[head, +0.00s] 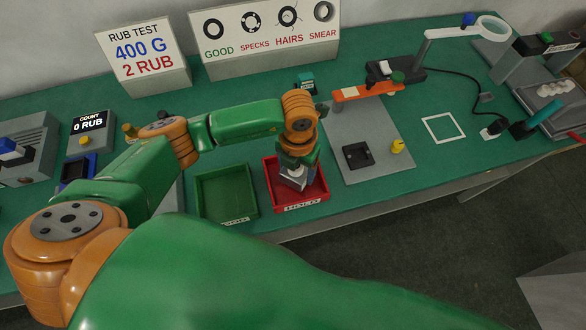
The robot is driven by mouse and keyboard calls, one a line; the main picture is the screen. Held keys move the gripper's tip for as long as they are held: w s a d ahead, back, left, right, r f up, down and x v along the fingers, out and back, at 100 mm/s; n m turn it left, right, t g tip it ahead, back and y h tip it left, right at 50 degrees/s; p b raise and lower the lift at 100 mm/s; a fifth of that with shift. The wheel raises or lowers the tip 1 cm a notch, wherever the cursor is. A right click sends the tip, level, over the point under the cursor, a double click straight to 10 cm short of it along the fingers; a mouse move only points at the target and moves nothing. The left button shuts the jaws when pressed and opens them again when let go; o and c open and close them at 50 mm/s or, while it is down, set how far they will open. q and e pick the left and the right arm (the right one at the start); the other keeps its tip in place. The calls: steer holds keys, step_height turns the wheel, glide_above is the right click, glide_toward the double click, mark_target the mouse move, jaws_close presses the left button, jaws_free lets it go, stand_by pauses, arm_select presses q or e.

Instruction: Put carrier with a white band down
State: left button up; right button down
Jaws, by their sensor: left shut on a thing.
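My left gripper (293,178) points down into the red tray (319,204) labelled HOLD, at the front edge of the table. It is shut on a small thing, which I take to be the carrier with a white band. The wrist and fingers hide most of it, so its band is not clear. I cannot tell whether it touches the tray floor. My right gripper is not in view.
A green tray (226,193) stands left of the red one. Right of it, a grey plate (370,115) bears a black block (357,155), a yellow knob (397,146) and an orange arm (367,91). A white square outline (443,128) lies on free table farther right.

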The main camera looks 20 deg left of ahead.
mark_target(294, 174)
arm_select(q)
steer(key=f, duration=0.2)
steer(key=f+p, duration=0.1)
steer(key=f, duration=0.1)
steer(key=shift+w+a, duration=0.1)
steer(key=shift+a, duration=0.15)
steer(key=shift+f, duration=0.1)
steer(key=o, duration=1.4)
steer(key=shift+r, duration=0.5)
step_height(294, 174, up, 11)
steer(key=shift+r+b, duration=0.15)
steer(key=shift+b, duration=0.8)
